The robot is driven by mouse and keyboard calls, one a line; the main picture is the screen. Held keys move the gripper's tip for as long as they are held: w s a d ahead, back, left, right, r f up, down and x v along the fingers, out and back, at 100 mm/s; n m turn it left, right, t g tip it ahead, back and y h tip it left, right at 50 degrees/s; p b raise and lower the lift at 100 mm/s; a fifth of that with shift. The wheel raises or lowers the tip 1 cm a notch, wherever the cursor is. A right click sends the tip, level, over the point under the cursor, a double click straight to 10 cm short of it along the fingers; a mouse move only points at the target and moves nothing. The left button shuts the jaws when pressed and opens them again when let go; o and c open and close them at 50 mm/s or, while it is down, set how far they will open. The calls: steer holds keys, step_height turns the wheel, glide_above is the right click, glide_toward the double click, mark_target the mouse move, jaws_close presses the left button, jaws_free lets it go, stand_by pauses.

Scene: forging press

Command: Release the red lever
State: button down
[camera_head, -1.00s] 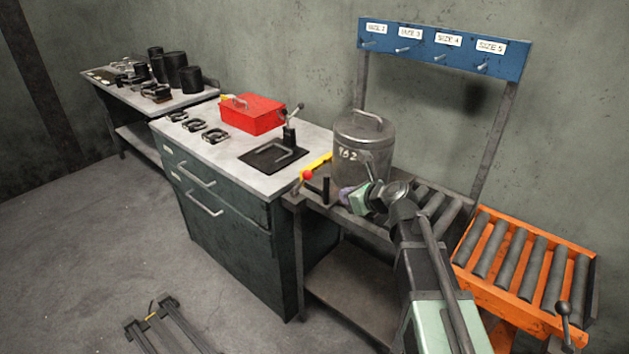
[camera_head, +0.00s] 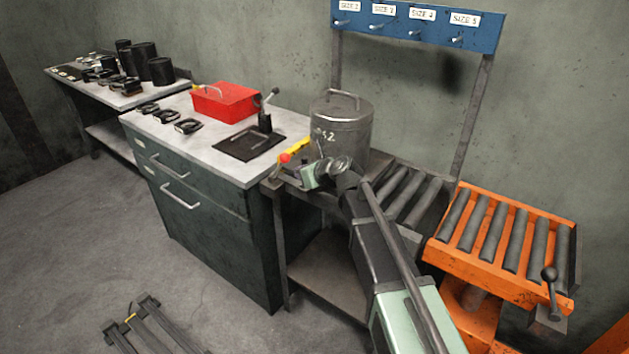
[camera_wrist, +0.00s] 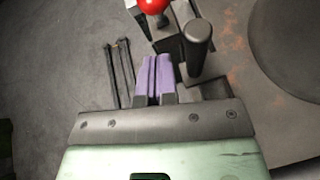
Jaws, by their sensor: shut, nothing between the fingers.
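The red lever is a yellow bar (camera_head: 299,147) with a red ball knob (camera_head: 285,158) at its near end, beside the grey canister (camera_head: 341,128) on the roller stand. The red knob also shows at the top edge of the wrist view (camera_wrist: 153,5); the yellow bar is not seen there. My gripper (camera_wrist: 155,62) has its purple fingers shut together with nothing between them. It is just short of the knob and apart from it in the wrist view. In the head view its green body is just right of and below the knob; the fingertips are hard to make out.
A dark upright post (camera_wrist: 197,45) stands close right of my fingers in the wrist view. The workbench (camera_head: 218,158) with a red box (camera_head: 225,102) is at left. An orange roller table (camera_head: 500,238) is at right. A blue hook rack (camera_head: 415,22) stands behind.

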mark_target(286, 157)
steer(key=w+a, duration=0.1)
steer(key=w+a+r+p, duration=0.1)
steer(key=shift+w+a+r, duration=0.15)
steer(key=shift+w+r, duration=0.05)
steer(key=shift+w, duration=0.15)
steer(key=shift+w+a+r+p, duration=0.55)
steer(key=shift+r+p, duration=0.2)
steer(key=shift+p, duration=0.2)
steer(key=w+a+r+p, duration=0.2)
steer(key=w+a, duration=0.5)
steer(key=a, duration=0.3)
steer(key=shift+w+a, duration=0.15)
steer(key=shift+w, duration=0.2)
steer(key=shift+a+r, duration=0.15)
